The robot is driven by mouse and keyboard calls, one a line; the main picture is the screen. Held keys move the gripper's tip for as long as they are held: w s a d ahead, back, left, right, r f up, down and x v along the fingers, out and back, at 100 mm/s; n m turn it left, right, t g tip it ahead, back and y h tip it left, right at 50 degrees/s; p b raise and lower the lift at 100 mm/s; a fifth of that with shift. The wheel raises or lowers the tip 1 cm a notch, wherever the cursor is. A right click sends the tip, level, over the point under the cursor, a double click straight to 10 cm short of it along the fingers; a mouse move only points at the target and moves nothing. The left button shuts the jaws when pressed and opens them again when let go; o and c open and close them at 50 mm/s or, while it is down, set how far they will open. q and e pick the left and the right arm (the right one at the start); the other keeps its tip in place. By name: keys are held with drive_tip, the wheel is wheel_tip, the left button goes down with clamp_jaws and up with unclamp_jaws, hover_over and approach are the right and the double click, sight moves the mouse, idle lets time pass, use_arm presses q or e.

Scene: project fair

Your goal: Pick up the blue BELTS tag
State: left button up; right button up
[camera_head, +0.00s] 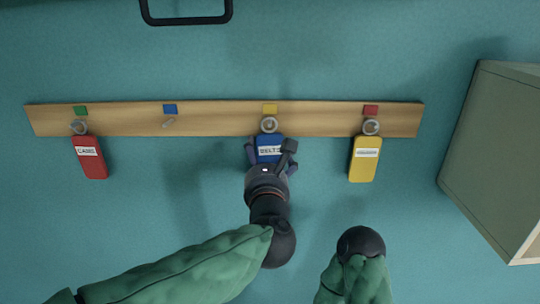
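The blue BELTS tag (268,143) hangs from the hook under the yellow square on a wooden rail (220,119). My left gripper (270,152) reaches up to it from below, with one dark finger at each side of the tag. The right finger overlaps the tag's edge. The gripper body hides the tag's lower part. Whether the fingers press on the tag cannot be made out. Of my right arm, only the sleeve and a dark round joint show at the lower right; its gripper does not show.
A red tag (91,165) hangs under the green square and a yellow tag (364,168) under the red square. A grey-green box (495,150) stands at the right. A black handle (187,20) is at the top.

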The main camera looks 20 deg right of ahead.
use_arm(q)
drive_tip(key=c, duration=0.7)
drive_tip(key=shift+r+b, duration=0.3)
drive_tip(key=shift+r, duration=0.5)
drive_tip(key=b+v, duration=0.5)
drive_tip(key=v, duration=1.3)
